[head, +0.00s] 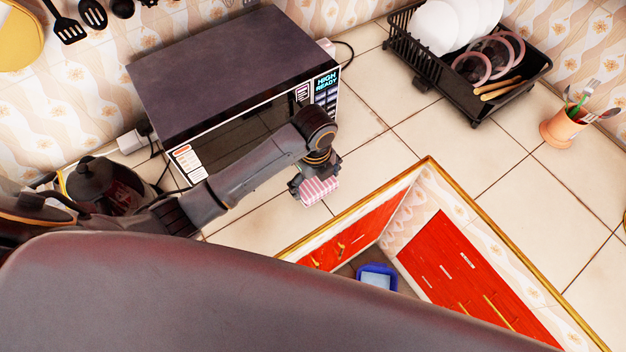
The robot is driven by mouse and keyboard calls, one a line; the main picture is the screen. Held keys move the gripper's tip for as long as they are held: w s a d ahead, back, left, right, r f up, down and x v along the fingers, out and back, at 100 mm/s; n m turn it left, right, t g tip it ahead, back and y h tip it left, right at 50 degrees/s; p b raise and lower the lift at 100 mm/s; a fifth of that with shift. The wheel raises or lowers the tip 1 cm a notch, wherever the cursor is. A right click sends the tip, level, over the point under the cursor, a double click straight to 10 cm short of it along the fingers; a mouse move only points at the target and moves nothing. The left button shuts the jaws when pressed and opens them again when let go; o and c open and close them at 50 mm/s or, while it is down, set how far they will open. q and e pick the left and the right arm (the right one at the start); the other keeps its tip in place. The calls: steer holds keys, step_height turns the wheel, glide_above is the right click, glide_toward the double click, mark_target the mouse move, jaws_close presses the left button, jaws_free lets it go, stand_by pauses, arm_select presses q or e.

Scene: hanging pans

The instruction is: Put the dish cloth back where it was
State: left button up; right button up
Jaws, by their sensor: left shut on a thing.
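A pink and white striped dish cloth (319,190) shows in the head view, in front of the microwave's right end. My left gripper (312,182) is shut on the dish cloth. The cloth is over the tiled counter, near its front edge; I cannot tell whether it touches the counter. My left arm reaches in from the left across the front of the microwave. My right gripper is not in view.
A dark microwave (225,70) stands against the wall behind the arm. A black dish rack (470,95) with plates is at the upper right, beside a utensil pot (563,128). A kettle (100,185) is at the left. Bare tiled counter (470,175) lies to the right.

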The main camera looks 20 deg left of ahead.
mark_target(313, 185)
arm_select(q)
steer(key=shift+w+a+f, duration=0.3)
steer(key=shift+w+f, duration=0.05)
steer(key=shift+f, duration=0.2)
steer(key=shift+w+a+f, duration=0.25)
steer(key=shift+w+f, duration=0.1)
steer(key=shift+f, duration=0.15)
steer(key=shift+w+a+f+p, duration=0.15)
steer(key=shift+w+f+p, duration=0.05)
steer(key=shift+f+p, duration=0.1)
step_height(313, 185, down, 2)
steer(key=shift+f, duration=0.65)
steer(key=o, duration=1.1)
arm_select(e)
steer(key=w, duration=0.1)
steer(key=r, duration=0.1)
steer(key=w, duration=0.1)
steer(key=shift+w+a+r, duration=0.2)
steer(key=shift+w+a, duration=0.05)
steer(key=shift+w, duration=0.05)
